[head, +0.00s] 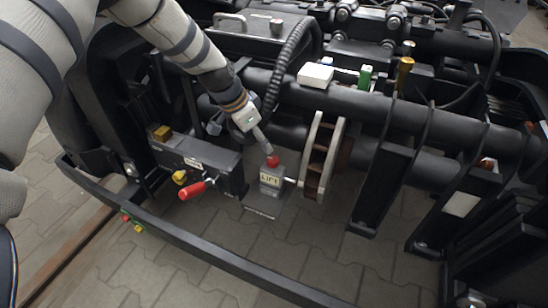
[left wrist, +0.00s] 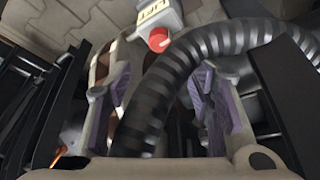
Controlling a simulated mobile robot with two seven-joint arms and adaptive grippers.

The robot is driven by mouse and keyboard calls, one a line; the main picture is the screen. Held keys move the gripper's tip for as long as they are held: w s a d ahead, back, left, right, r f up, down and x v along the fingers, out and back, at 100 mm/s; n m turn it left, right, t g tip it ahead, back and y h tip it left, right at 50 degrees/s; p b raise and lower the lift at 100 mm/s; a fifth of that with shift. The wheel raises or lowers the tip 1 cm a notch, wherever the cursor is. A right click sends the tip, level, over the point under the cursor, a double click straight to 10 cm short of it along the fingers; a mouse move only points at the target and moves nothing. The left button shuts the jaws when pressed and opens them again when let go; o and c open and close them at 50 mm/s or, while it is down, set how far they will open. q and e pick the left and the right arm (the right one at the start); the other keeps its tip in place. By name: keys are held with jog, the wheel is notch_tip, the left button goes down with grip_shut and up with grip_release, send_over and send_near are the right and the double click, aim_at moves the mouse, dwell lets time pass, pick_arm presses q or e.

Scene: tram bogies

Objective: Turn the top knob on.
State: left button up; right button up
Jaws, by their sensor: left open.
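A red round knob (head: 273,160) with a pale mark sits on top of a small grey box labelled LIFT (head: 270,178). In the left wrist view the knob (left wrist: 158,40) shows beyond my fingers, with the LIFT box (left wrist: 158,12) behind it. My left gripper (head: 263,138) comes down from the upper left, its end close above the knob; I cannot tell if it touches. In the left wrist view its fingers (left wrist: 158,88) are spread, with no knob between them. My right gripper is not in view.
A black ribbed hose (head: 291,57) hangs beside my left arm; the hose (left wrist: 150,105) crosses the wrist view close to the fingers. A red-handled lever (head: 192,190) and yellow knob (head: 180,177) are left of the box. A brown-and-grey disc (head: 322,155) stands close on the right.

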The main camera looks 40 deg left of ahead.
aim_at(272, 159)
pick_arm(q)
jog(key=b+x, duration=0.1)
jog(key=x, duration=0.3)
jog(key=b+x, duration=0.2)
jog(key=x, duration=0.2)
jog(key=shift+s+f, duration=0.1)
jog(key=shift+f, duration=0.35)
jog(key=shift+w+f+b, duration=0.25)
jog(key=shift+f+b, duration=0.1)
jog(key=shift+r, duration=0.1)
grip_shut()
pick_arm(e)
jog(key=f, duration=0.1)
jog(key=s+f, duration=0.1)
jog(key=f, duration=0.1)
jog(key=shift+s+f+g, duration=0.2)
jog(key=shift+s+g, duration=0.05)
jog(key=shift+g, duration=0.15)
